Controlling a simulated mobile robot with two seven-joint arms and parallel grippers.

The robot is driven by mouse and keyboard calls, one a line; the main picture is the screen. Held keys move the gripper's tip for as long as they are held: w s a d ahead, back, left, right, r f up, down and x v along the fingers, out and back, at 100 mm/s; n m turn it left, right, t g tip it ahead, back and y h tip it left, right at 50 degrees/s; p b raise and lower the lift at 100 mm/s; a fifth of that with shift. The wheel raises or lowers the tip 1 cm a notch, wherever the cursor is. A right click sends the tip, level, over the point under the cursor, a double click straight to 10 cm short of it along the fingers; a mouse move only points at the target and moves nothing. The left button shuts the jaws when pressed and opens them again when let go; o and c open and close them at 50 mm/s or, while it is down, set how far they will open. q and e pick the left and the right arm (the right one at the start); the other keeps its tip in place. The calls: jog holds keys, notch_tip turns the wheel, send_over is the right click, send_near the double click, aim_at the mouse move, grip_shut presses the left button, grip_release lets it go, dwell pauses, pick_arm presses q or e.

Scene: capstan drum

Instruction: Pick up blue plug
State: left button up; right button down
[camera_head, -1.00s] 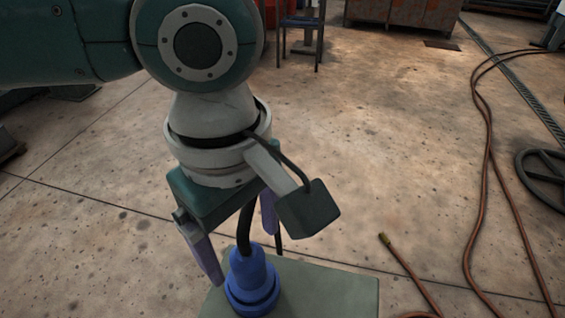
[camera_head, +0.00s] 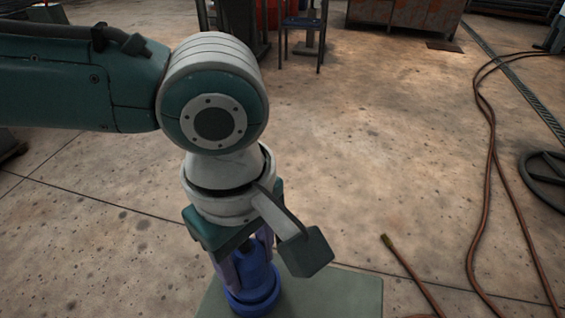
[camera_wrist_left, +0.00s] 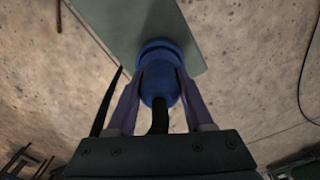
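The blue plug (camera_head: 255,270) stands upright on a grey-green block, a dark cable coming out of its top. It also shows between the fingers in the left wrist view (camera_wrist_left: 158,85). My left gripper (camera_head: 246,277) reaches down over it from above. Its two purple fingers have closed in on either side of the plug's upper body and appear to touch it. The plug's wide blue lower ring (camera_head: 252,302) is at the block's surface; whether it is a separate socket I cannot tell. My right gripper is not in view.
The grey-green block (camera_head: 340,296) has bare surface to the right of the plug. Brown hoses (camera_head: 487,190) lie on the floor at right, beside a dark wheel (camera_head: 545,180). A blue chair (camera_head: 303,35) and a rusty cabinet (camera_head: 405,14) stand at the back.

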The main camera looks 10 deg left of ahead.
pick_arm(q)
grip_shut()
dwell(0.4)
